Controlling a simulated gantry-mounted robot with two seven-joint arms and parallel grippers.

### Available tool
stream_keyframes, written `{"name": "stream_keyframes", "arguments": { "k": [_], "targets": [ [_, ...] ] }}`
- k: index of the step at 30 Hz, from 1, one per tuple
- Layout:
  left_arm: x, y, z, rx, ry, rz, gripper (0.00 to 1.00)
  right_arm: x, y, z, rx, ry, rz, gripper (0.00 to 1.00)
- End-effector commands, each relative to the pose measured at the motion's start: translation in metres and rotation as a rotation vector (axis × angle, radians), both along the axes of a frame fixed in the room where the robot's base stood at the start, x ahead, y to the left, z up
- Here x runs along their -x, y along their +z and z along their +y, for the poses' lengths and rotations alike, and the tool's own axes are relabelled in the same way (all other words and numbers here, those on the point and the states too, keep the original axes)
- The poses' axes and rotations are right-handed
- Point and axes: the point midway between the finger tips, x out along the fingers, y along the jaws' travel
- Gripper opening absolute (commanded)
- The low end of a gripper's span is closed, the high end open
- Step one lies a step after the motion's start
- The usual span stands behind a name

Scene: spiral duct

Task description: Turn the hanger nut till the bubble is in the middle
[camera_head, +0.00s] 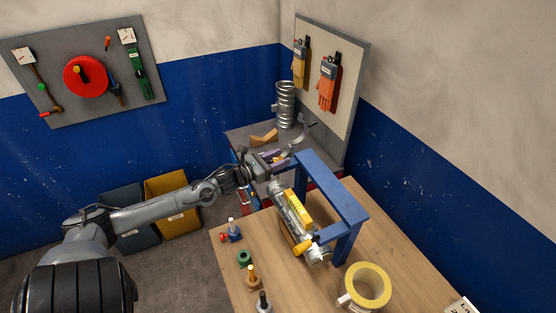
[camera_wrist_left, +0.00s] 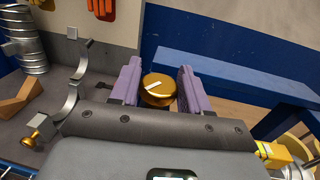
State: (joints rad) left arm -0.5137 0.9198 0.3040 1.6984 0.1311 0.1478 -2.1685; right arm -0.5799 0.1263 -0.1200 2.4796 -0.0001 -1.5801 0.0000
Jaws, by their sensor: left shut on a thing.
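A gold hanger nut (camera_wrist_left: 158,89) with a white mark on its top sits between the two purple fingers of my left gripper (camera_wrist_left: 160,85) in the left wrist view. The gripper is shut on it. In the head view my left gripper (camera_head: 275,167) is at the far end of the blue stand (camera_head: 335,185), and the nut is hidden there. A silver spiral duct (camera_head: 284,204) hangs below the stand with a yellow level (camera_head: 299,208) on it. The level's bubble is too small to make out. A yellow part (camera_head: 303,246) shows at the duct's near end. My right gripper is out of view.
A yellow tape roll (camera_head: 368,287) lies on the wooden table (camera_head: 400,255) at the near right. Several small fittings, including a green one (camera_head: 244,258), stand along its left edge. A coiled duct (camera_head: 285,105) and a metal bracket (camera_wrist_left: 78,85) are on the grey bench behind.

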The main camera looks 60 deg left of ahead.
Motion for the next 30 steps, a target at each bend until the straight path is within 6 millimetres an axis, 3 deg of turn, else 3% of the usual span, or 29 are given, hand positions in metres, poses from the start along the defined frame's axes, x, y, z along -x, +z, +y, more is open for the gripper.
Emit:
{"name": "stream_keyframes", "arguments": {
  "k": [18,30],
  "targets": [
    [-0.001,-0.005,0.001,-0.005,-0.537,0.000,0.15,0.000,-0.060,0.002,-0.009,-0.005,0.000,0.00],
    [-0.001,-0.001,0.001,-0.003,-0.694,-0.003,0.15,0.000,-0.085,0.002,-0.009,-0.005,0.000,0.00]
  ]
}}
